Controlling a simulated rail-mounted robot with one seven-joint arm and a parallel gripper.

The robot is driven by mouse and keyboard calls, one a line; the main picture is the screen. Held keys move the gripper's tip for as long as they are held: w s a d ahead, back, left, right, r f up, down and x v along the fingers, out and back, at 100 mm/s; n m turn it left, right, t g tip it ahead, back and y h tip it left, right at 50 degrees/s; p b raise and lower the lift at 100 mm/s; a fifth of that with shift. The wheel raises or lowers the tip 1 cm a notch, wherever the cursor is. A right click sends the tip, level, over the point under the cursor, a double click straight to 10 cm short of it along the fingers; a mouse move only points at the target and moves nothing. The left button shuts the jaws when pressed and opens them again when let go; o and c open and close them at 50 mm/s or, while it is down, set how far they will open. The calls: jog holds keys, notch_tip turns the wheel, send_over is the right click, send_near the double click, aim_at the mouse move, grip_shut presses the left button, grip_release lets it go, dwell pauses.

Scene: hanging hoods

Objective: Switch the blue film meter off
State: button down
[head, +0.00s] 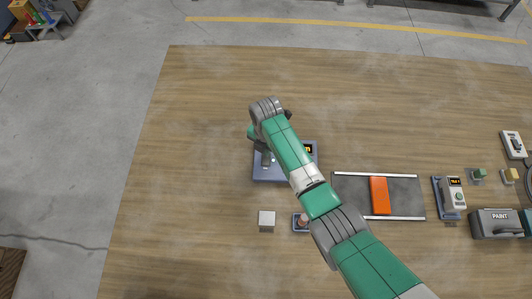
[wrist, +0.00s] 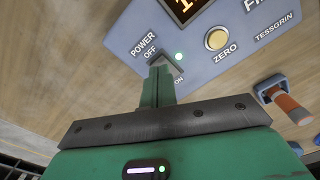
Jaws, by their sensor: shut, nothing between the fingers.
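The blue film meter (head: 268,175) lies on the wooden table, partly hidden under my arm. The wrist view shows its blue-grey face (wrist: 200,45) close up, with a lit display (wrist: 186,8) cut off at the top. A power switch (wrist: 166,64) is marked OFF and ON, and a small green lamp (wrist: 179,56) glows beside it. A round cream ZERO button (wrist: 217,39) sits to the right. My gripper (wrist: 160,72) is shut and empty, its tips right at the power switch and covering part of it. I cannot tell whether they touch it.
A small orange-handled tool (wrist: 288,104) on a blue base stands beside the meter. A pale cube (head: 267,218) is in front. An orange block (head: 379,195) lies on a grey railed mat (head: 406,195). A handheld meter (head: 453,196) and a PAINT box (head: 495,223) stand right. The table's left is clear.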

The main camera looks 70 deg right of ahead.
jog(key=shift+f+b, duration=0.7)
jog(key=shift+f, duration=0.25)
dwell(0.6)
jog(key=shift+r, duration=0.1)
notch_tip(320, 180, up, 7)
jog(key=p, duration=0.7)
dwell(0.3)
